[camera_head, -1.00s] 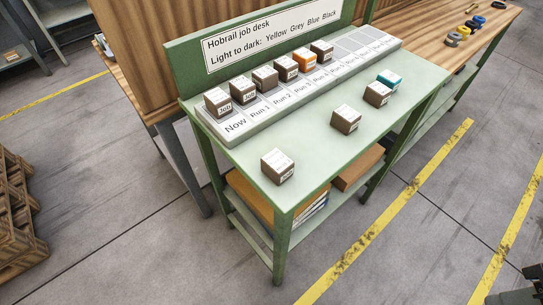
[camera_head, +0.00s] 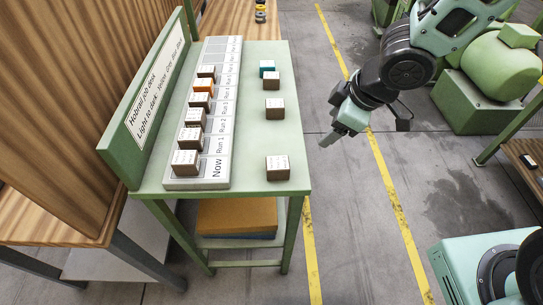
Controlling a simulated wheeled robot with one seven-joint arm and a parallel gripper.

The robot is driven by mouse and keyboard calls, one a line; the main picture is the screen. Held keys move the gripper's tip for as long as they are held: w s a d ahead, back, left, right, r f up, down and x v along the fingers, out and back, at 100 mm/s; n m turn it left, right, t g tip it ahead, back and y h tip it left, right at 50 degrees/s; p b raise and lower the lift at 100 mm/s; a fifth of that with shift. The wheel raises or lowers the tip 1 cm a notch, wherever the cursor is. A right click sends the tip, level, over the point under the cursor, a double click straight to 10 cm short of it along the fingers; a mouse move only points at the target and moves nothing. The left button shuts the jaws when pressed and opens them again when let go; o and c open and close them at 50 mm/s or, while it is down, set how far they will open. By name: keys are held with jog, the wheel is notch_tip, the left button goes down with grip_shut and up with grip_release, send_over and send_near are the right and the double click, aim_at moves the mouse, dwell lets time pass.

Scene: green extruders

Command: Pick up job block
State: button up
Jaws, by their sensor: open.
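Several brown job blocks with white printed tops stand in the slots of a pale rack (camera_head: 216,150). The nearest rack block (camera_head: 186,164) is beside the "Now" label, and an orange block (camera_head: 203,87) stands further up the row. On the open green desk top (camera_head: 250,140) are a near brown block (camera_head: 278,168), a middle brown block (camera_head: 275,108) and a far brown block (camera_head: 271,80). A teal block (camera_head: 267,66) is just behind the far one. My gripper (camera_head: 332,138) is open and empty, right of the desk edge and apart from all blocks.
A green sign board (camera_head: 150,95) runs along the desk's left side. The far rack slots are empty. A wooden bench (camera_head: 50,220) stands left of the desk. Green machinery (camera_head: 490,75) stands at the far right. The grey floor right of the desk is mostly clear.

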jog(key=w+n+y+p, duration=0.1)
jog(key=y, duration=0.1)
jog(key=n+g+y+p, duration=0.3)
jog(key=n+g+y, duration=0.1)
send_near(277, 163)
jog(key=x, duration=0.6)
jog(key=shift+s+d, duration=0.15)
jog(key=shift+s, duration=0.25)
jog(key=shift+w+p+x, duration=0.2)
jog(key=shift+p+x, duration=0.4)
jog(key=shift+x, duration=0.55)
jog(key=shift+w+p+x, duration=0.2)
jog(key=shift+p+x, duration=0.4)
jog(key=shift+x, duration=0.6)
jog(key=shift+a+f, duration=0.45)
jog(key=c, duration=1.1)
